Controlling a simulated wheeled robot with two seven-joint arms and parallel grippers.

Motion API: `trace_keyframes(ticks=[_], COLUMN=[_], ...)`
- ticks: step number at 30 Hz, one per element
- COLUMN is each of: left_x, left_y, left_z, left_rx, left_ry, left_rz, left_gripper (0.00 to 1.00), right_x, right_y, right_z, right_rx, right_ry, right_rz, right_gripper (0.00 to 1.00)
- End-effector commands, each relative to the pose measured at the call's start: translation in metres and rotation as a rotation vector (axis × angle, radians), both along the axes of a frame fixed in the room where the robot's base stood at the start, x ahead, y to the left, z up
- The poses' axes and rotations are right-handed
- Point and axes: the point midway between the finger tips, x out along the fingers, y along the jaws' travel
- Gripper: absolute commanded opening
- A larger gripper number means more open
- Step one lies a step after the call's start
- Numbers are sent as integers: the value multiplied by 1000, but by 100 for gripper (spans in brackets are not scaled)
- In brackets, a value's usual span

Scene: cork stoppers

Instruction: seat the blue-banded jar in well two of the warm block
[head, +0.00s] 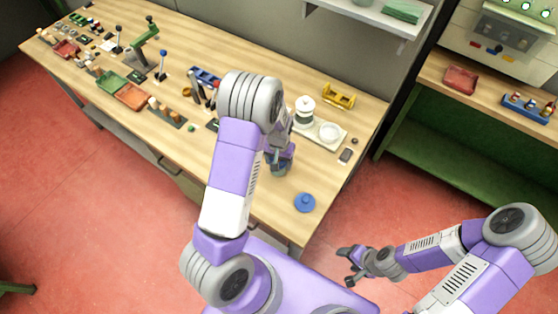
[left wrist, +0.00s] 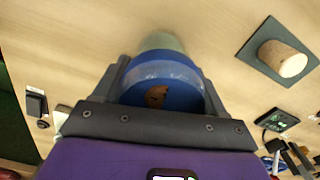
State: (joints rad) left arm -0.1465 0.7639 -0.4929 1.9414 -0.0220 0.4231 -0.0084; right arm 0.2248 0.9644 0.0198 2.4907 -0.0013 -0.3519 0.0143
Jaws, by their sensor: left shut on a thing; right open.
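The blue-banded jar (left wrist: 160,85) is between the fingers of my left gripper (left wrist: 165,95) in the left wrist view. It shows a broad blue band and a brown patch inside. In the head view my left gripper (head: 280,158) is over the front right of the bench, partly hidden by my arm. I cannot tell whether the jar touches the bench. A pale block (head: 316,143) with a white jar and a round white part stands just behind and right of it; I cannot tell whether this is the warm block, and no well numbers are readable. My right gripper (head: 352,264) is open and empty, off the bench.
A blue round lid-like piece (head: 305,202) lies near the bench's front right edge. A yellow rack (head: 339,95) stands behind the pale block. A cork (left wrist: 282,58) stands on a dark plate. Many small tools and trays crowd the bench's left.

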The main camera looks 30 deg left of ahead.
Motion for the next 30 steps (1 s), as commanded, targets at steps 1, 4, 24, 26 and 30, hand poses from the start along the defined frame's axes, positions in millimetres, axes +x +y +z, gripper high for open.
trace_keyframes(ticks=[1,4,24,26,30], left_x=[0,0,1,1,1], left_y=[0,0,0,0,0], left_z=[4,8,33,35,41], left_rx=[0,0,0,0,0], left_ry=[-1,-1,-2,-2,-2], left_rz=[0,0,1,1,1], left_gripper=[28,28,28,28,28], right_x=[0,0,0,0,0], right_y=[0,0,0,0,0], right_z=[3,6,25,27,31], right_rx=[0,0,0,0,0], right_ry=[0,0,0,0,0], right_rz=[0,0,0,0,0], right_gripper=[64,64,64,64,64])
